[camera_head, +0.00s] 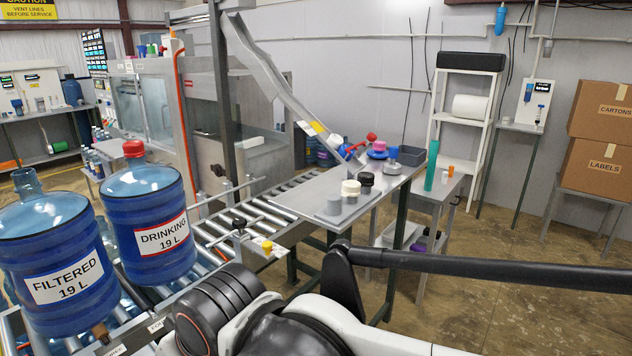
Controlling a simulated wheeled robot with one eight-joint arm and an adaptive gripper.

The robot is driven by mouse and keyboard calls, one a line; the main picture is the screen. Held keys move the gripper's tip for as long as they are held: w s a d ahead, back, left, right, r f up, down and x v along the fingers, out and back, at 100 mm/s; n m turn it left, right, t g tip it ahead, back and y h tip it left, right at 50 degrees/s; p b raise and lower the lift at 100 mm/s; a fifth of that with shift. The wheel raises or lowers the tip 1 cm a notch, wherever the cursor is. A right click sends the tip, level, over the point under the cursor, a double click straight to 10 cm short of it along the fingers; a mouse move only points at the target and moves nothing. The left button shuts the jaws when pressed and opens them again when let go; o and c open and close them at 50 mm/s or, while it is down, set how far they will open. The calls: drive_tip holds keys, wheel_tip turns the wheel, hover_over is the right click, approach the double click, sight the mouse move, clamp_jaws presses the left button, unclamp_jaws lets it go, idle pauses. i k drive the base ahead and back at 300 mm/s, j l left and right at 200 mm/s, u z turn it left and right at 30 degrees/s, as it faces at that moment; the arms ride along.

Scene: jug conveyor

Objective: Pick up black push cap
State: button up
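A small black cap (366,183) stands on the grey metal side table (318,193). It is just to the right of and behind a cream cap (350,191), and a grey cap (334,206) stands nearer the table's front left. My arm fills the bottom of the view, in front of the table. The gripper's fingers do not show, so their relation to the black cap cannot be seen.
Large blue jugs (150,219) stand on the roller conveyor (262,209) at left. A teal cylinder (431,166) stands on a side stand.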

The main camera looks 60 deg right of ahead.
sight(366, 179)
drive_tip(key=l, duration=2)
drive_tip(key=k+z, duration=0.05)
drive_tip(key=k, duration=0.05)
